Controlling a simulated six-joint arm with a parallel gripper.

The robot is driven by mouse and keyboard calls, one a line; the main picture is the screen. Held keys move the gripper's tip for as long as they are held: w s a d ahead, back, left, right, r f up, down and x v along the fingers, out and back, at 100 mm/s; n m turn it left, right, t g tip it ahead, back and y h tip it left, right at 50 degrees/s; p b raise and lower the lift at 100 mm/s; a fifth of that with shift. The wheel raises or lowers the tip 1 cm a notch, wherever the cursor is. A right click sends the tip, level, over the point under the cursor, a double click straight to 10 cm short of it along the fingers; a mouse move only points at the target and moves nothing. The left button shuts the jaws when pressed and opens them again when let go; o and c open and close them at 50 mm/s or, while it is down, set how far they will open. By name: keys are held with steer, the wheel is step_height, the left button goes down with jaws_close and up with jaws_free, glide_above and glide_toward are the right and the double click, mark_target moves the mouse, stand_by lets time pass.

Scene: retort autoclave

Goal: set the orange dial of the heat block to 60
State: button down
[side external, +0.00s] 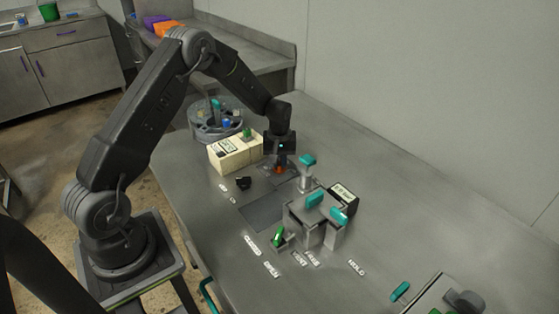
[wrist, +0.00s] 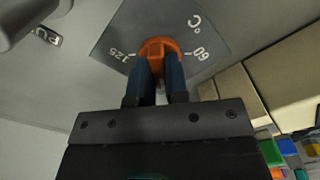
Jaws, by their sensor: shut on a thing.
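The orange dial (wrist: 160,46) sits on a dark grey plate (wrist: 120,22) marked 125 on the left, 60 on the right and °C above it in the wrist view. My gripper (wrist: 159,72) points down at the dial with a dark finger on either side, shut on it. In the side view, my gripper (side external: 280,158) hides most of the dial (side external: 279,170), and only a small orange part shows. I cannot tell which mark the dial points to. A cream box (side external: 234,153) with a label and a green item on top stands just left of the dial.
A grey block with teal handles (side external: 315,215) and a teal-topped post (side external: 307,165) stand close to the right of my gripper. A round grey rack (side external: 216,132) stands behind the cream box. A small black knob (side external: 243,183) lies in front.

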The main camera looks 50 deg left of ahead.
mark_target(279, 162)
steer(key=n, duration=0.6)
steer(key=shift+n, duration=0.3)
stand_by(0.4)
steer(key=c, duration=1.1)
jaws_free()
step_height(279, 162, up, 14)
steer(key=shift+f, duration=0.1)
